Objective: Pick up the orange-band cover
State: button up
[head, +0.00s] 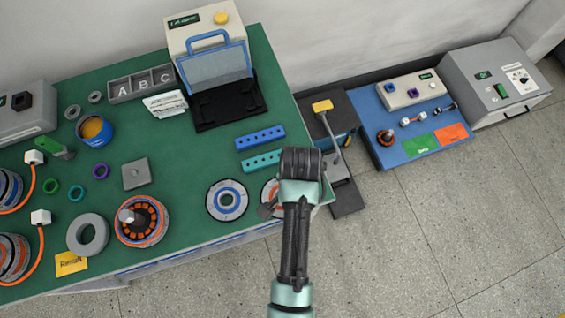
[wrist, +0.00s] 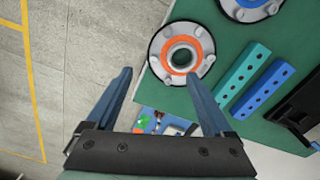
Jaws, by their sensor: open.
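The orange-band cover (wrist: 166,48) is a round grey disc with an orange ring around a central hole. It lies flat on the green table near its edge, beyond my fingers in the wrist view. In the head view, most of this cover (head: 268,187) is hidden behind my arm. My gripper (wrist: 158,76) is open and empty. Its right fingertip overlaps the cover's lower edge in the picture; I cannot tell the height between them. In the head view my gripper (head: 268,211) is partly hidden by my wrist.
A blue-band cover (head: 212,201) lies to the left of the orange one. A blue drilled bar (head: 260,137) and a teal drilled bar (head: 262,160) lie behind. The green table (head: 180,190) ends just right of the orange-band cover. A motor with orange windings (head: 141,220) stands further left.

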jog(key=shift+s+a+f+p, duration=0.1)
jog(key=shift+a+f+p, duration=0.05)
jog(key=shift+f, duration=1.4)
jog(key=shift+s+a+f+p, duration=0.1)
jog(key=shift+f+p, duration=0.05)
jog(key=shift+f, duration=1.4)
grip_shut()
